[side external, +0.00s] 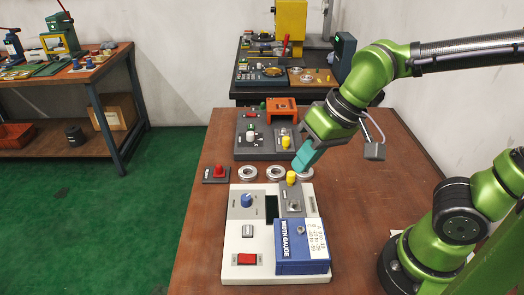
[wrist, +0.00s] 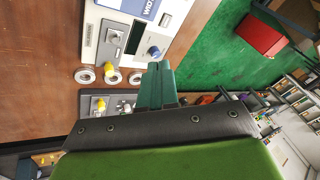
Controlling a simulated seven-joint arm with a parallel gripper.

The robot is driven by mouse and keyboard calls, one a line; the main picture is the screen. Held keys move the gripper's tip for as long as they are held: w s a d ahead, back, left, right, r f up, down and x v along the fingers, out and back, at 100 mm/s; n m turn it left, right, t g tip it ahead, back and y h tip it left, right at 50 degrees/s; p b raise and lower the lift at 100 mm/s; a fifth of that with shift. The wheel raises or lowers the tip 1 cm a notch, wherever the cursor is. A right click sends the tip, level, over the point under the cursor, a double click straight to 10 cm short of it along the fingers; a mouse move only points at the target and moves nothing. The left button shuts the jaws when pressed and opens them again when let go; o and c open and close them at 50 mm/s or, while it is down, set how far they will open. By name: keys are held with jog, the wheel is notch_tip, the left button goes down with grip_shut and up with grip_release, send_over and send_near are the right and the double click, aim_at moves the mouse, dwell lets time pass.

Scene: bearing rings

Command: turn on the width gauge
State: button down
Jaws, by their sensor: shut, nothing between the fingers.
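The width gauge (side external: 232,222) is a cream box on the brown table. It carries a blue block labelled WIDTH GAUGE (side external: 300,247), a red rocker switch (side external: 247,259), a blue knob (side external: 246,200), a small grey switch (side external: 247,231) and a yellow-tipped lever (side external: 291,178). I cannot tell which way the rocker is set. In the wrist view the gauge (wrist: 98,12) is partly cut off at the top, and the red rocker is out of frame. My gripper (side external: 299,169) has teal fingers, shut and empty, above the table behind the gauge; they also show in the wrist view (wrist: 156,68).
Three metal rings (side external: 275,173) lie in a row behind the gauge, the rightmost near my fingers. A red button on a dark plate (side external: 218,172) sits left of them. A dark control panel (side external: 246,150) with an orange part (side external: 281,109) stands farther back. Table right of the gauge is clear.

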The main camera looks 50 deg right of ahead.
jog(key=w+a+f+m+g+h, duration=0.1)
jog(key=a+f+m, duration=0.1)
jog(key=a, duration=0.4)
jog(key=w+a+f+m+g+h, duration=0.1)
jog(key=a+m+g, duration=0.1)
jog(key=a+m, duration=0.3)
jog(key=shift+w+a+f, duration=0.25)
jog(key=shift+a+f, duration=0.1)
jog(key=shift+a, duration=0.25)
send_near(240, 257)
jog(key=f, duration=0.5)
jog(key=shift+w+a+f, duration=0.1)
jog(key=shift+w+a, duration=0.1)
jog(key=shift+a, duration=0.05)
jog(key=shift+w+a+f, duration=0.1)
jog(key=shift+w+f, duration=0.05)
jog(key=shift+f, duration=0.65)
